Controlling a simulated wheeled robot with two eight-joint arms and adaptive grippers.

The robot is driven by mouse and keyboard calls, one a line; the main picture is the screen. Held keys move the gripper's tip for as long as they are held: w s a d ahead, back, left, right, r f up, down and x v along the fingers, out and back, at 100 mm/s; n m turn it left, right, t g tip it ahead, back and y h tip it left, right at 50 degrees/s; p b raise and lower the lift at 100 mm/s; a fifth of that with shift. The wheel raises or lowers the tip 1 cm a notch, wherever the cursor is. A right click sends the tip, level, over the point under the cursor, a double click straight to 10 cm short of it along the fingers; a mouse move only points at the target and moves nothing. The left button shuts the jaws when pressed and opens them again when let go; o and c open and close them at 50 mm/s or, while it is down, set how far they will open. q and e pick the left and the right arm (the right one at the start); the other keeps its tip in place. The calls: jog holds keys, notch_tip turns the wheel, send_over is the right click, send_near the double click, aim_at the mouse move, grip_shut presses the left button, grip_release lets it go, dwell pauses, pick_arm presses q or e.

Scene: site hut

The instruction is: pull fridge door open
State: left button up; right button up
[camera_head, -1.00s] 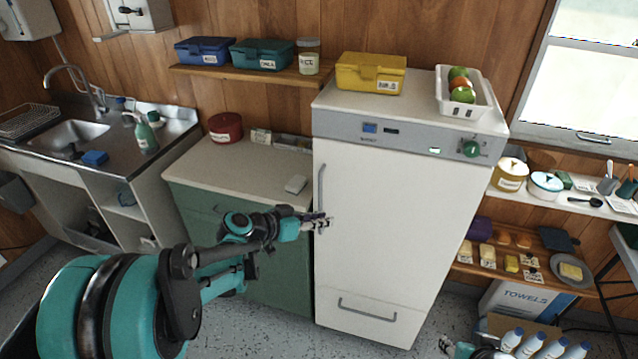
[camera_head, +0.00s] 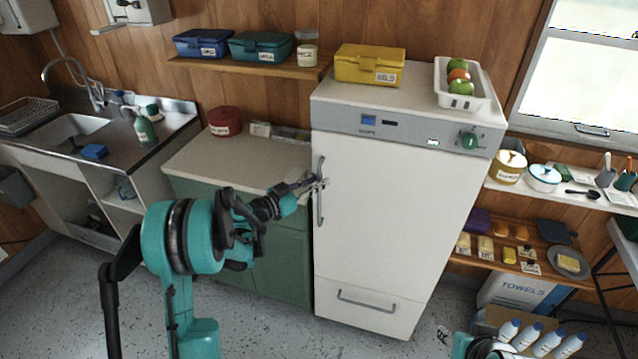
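The white fridge (camera_head: 385,225) stands in the middle, its door closed flush with the body. A vertical grey handle (camera_head: 320,210) runs along the upper left edge of the door. My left gripper (camera_head: 317,184) is at the middle of this handle, its fingers overlapping it in the picture. Whether the fingers are closed on the bar is too small to tell. Part of my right arm (camera_head: 462,345) shows at the bottom edge, right of the fridge; its finger state is unclear.
A green cabinet (camera_head: 285,262) with a pale counter stands close left of the fridge. On the fridge top are a yellow box (camera_head: 368,65) and a white fruit basket (camera_head: 475,100). Shelves (camera_head: 560,196) and bottles (camera_head: 530,340) are at right. Floor in front is clear.

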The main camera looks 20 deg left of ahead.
pick_arm(q)
jog(key=shift+w+d, duration=0.2)
jog(key=shift+w, duration=0.1)
grip_shut()
jog(key=shift+s, duration=0.1)
